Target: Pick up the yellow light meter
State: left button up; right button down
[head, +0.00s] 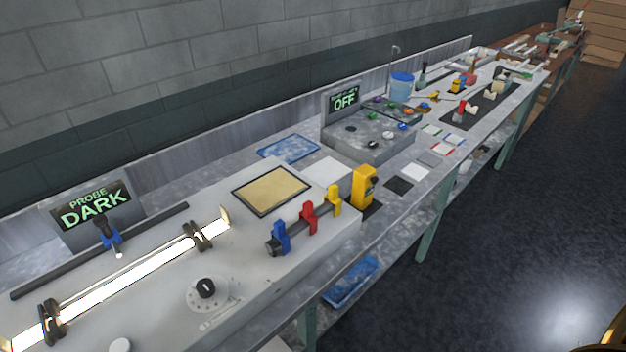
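A yellow light meter (365,187) stands upright on the bench, just off the right end of the large pale box. It is a boxy yellow handheld device with a dark face. A dark patch (372,210) lies at its foot. Neither of my grippers is in view, and nothing holds the meter.
The pale box (325,236) carries a rail with blue (281,238), red (309,218) and yellow (334,200) clips close left of the meter. A grey console with an OFF sign (344,101) stands behind. Black and white squares (400,185) lie to the right. The floor at right is clear.

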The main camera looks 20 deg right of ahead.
aim_at(362, 189)
jog(key=i+l+u, duration=0.1)
jog(key=l+u, duration=0.25)
jog(key=l, duration=0.2)
jog(key=l+u, duration=0.4)
jog(key=l, duration=0.15)
jog(key=l+u, duration=0.35)
jog(key=l, duration=0.25)
